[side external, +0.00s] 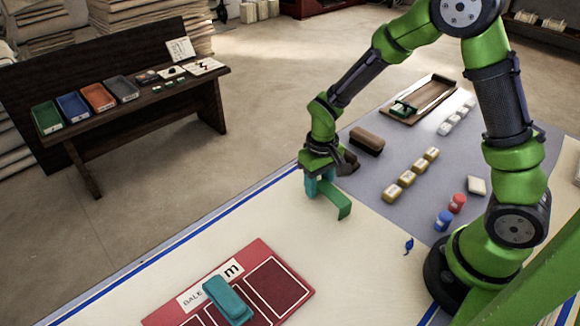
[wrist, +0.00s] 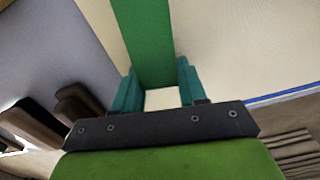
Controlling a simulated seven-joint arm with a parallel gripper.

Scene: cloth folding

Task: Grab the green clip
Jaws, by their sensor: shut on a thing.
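A green clip (side external: 343,204), a bar with a bent end, is at my gripper (side external: 319,183) in the side view. In the wrist view the green clip (wrist: 141,40) runs up from between my two teal fingers (wrist: 157,92). The gripper is shut on it. The clip is near the pale table edge by the grey mat; whether it touches the table is hard to tell. Another small green piece (side external: 401,107) lies in the brown tray (side external: 440,92) at the back. A teal block (side external: 228,300) lies on the red board.
The red board (side external: 292,279) with a white label is at the front. A dark brown block (side external: 367,140), several yellow blocks (side external: 405,178), a red jar (side external: 457,202) and a blue jar (side external: 443,220) stand on the grey mat. The pale table between clip and board is clear.

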